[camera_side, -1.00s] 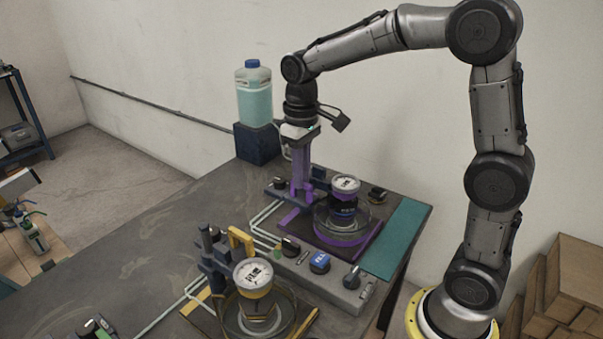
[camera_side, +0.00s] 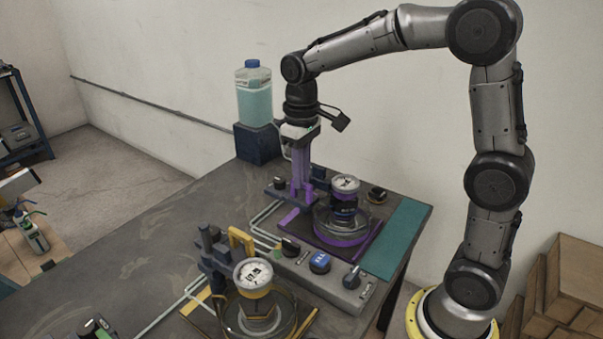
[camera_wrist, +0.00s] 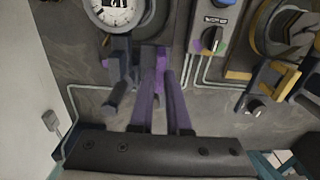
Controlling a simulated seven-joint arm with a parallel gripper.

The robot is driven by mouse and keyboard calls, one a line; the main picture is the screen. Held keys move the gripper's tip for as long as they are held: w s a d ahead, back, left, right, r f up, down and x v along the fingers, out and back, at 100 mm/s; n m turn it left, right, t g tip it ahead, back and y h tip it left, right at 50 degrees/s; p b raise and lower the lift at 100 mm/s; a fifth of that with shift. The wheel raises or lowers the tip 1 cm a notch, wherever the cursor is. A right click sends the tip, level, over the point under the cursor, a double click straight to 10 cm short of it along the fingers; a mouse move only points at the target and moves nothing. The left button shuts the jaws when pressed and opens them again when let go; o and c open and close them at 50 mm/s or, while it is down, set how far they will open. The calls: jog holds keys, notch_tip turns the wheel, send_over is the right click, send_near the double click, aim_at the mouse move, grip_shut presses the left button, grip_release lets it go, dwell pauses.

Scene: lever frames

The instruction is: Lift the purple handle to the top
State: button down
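A yellow handle (camera_side: 241,242) and second gauge (camera_side: 253,274) stand nearer the camera. A grey control box (camera_side: 338,287) with knobs lies between the stations. A bottle of blue-green liquid (camera_side: 254,98) stands behind on a dark block. The table's left part (camera_side: 150,235) is mostly clear.

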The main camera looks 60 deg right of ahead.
notch_tip(320, 180, up, 5)
jog(key=shift+r, duration=0.15)
jog(key=c, duration=1)
grip_release()
jog(key=shift+o, duration=0.6)
notch_tip(320, 180, up, 14)
jog(key=shift+f, duration=0.2)
